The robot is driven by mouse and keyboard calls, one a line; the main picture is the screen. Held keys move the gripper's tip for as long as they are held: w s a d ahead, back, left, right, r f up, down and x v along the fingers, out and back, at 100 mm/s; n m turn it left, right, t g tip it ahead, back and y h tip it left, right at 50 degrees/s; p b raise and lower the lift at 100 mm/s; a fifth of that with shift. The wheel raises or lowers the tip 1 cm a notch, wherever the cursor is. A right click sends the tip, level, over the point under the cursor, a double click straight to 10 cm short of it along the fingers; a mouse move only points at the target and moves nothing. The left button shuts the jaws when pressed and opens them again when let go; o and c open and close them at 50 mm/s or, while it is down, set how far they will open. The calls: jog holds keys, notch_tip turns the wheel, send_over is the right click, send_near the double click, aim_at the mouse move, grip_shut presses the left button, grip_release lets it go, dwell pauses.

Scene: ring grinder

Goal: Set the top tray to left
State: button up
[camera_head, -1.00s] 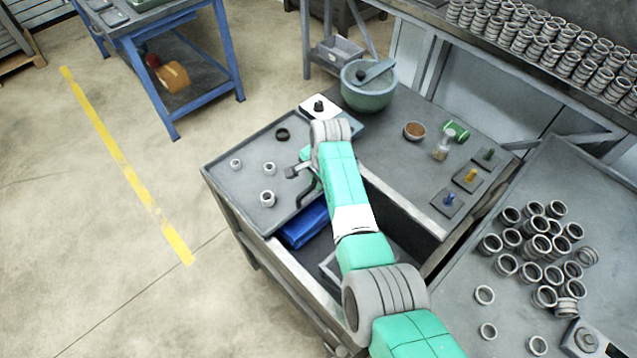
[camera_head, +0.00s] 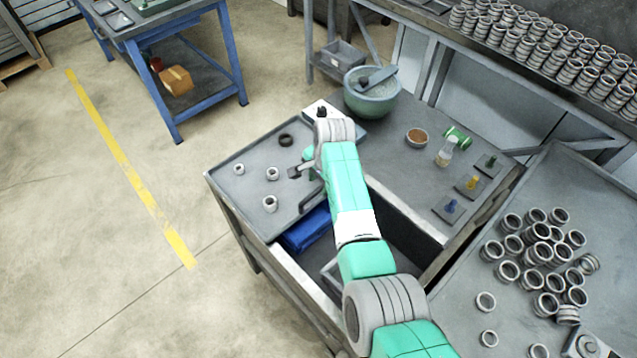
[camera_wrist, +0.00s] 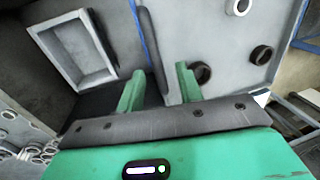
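The top tray (camera_head: 232,190) is a flat grey sliding panel at the left of the workbench, with a few rings on it. Its dark handle (camera_head: 312,197) stands along its right edge. My gripper (camera_head: 303,168) is low over that edge, partly hidden by my arm. In the wrist view the two green fingers of my gripper (camera_wrist: 158,88) are apart. The dark bar of the handle (camera_wrist: 151,45) runs into the gap between them. No grip on it shows, and contact cannot be told. The tray surface (camera_wrist: 215,35) fills the right side there.
Right of the tray the bench is open, showing a blue box (camera_head: 307,230) and a light tray (camera_wrist: 75,48) inside. A bowl (camera_head: 371,100), a small dish (camera_head: 416,138) and coloured pieces stand on the fixed top. Many rings (camera_head: 540,250) lie on the right table.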

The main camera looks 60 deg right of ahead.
jog(key=r, duration=0.2)
jog(key=s+r, duration=0.1)
jog(key=r, duration=0.2)
jog(key=shift+a+p, duration=0.15)
jog(key=shift+p, duration=0.15)
jog(key=w+a+r+n+t+h, duration=0.2)
jog(key=w+a+r+n+t, duration=0.15)
jog(key=w+r, duration=0.3)
jog(key=w+a+r+n+t+h, duration=0.2)
jog(key=w+a+r, duration=0.25)
jog(key=r, duration=0.35)
jog(key=w+a+r+n+t, duration=0.2)
jog(key=a+r+n+t, duration=0.1)
jog(key=a+r, duration=0.5)
jog(key=w+a+r+n+t, duration=0.2)
jog(key=a+r+n+t, duration=0.15)
jog(key=a+r, duration=0.4)
jog(key=s+a+r+n+t+y, duration=0.2)
jog(key=s+a+r+n+t, duration=0.3)
jog(key=s+a+r, duration=0.55)
jog(key=s+a+r+n+t+y, duration=0.35)
jog(key=s+a+r+t, duration=0.3)
jog(key=a+r, duration=0.55)
notch_tip(320, 180, up, 20)
jog(key=s+p, duration=0.1)
jog(key=p, duration=1.7)
jog(key=shift+d+r+g+p, duration=0.25)
jog(key=shift+g+p, duration=0.1)
jog(key=shift+p, duration=0.05)
